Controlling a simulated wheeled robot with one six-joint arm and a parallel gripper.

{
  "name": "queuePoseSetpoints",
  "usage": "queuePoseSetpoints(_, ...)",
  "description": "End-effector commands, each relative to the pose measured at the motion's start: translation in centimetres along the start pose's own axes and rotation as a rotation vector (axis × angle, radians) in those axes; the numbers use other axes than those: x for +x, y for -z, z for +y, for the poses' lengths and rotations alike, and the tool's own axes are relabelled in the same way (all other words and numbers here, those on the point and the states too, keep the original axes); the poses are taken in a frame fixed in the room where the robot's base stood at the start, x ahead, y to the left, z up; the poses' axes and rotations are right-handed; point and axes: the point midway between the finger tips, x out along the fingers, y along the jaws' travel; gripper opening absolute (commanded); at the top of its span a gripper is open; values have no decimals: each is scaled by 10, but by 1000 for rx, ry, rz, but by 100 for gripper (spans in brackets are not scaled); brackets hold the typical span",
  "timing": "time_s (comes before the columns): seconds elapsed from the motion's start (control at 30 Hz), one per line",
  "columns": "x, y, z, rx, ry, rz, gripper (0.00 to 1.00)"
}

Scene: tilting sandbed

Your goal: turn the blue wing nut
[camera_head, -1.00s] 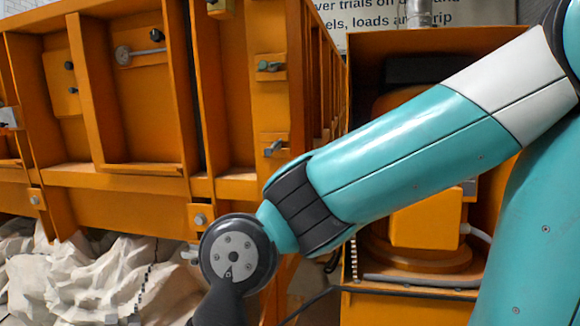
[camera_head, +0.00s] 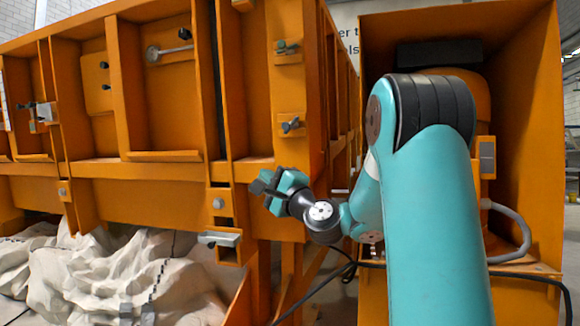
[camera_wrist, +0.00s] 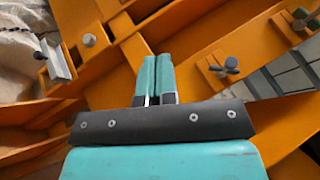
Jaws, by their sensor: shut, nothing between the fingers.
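The blue wing nut (camera_head: 291,125) is a small blue-grey piece on an orange plate at the corner post of the big orange frame. In the wrist view the blue wing nut (camera_wrist: 223,68) shows right of the fingers, apart from them. My gripper (camera_head: 262,184) is below and a little left of it in the head view, near the post's lower part. In the wrist view my gripper (camera_wrist: 157,60) has its two teal fingers together with nothing between them. A greener wing nut (camera_head: 287,47) sits higher on the same post.
A grey latch handle (camera_head: 220,239) juts out at the lower left of my gripper; it also shows in the wrist view (camera_wrist: 54,62). A bolt head (camera_head: 218,203) is above it. Pale sand (camera_head: 110,275) lies under the frame. A black cable (camera_head: 325,292) hangs at the lower middle.

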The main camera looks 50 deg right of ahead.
Motion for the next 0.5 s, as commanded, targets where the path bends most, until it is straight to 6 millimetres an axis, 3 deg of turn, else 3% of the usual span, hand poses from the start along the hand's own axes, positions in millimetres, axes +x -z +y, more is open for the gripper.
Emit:
queuePoseSetpoints(0.03, -14, 38, -4, 45, 78, 92, 0)
queuePoseSetpoints(0.1, -26, 71, -18, 97, 167, 175, 0)
queuePoseSetpoints(0.2, -38, 96, -32, 138, 245, 239, 0)
queuePoseSetpoints(0.33, -36, 106, -42, 155, 273, 260, 0)
queuePoseSetpoints(0.5, -13, 110, -50, 155, 269, 258, 0)
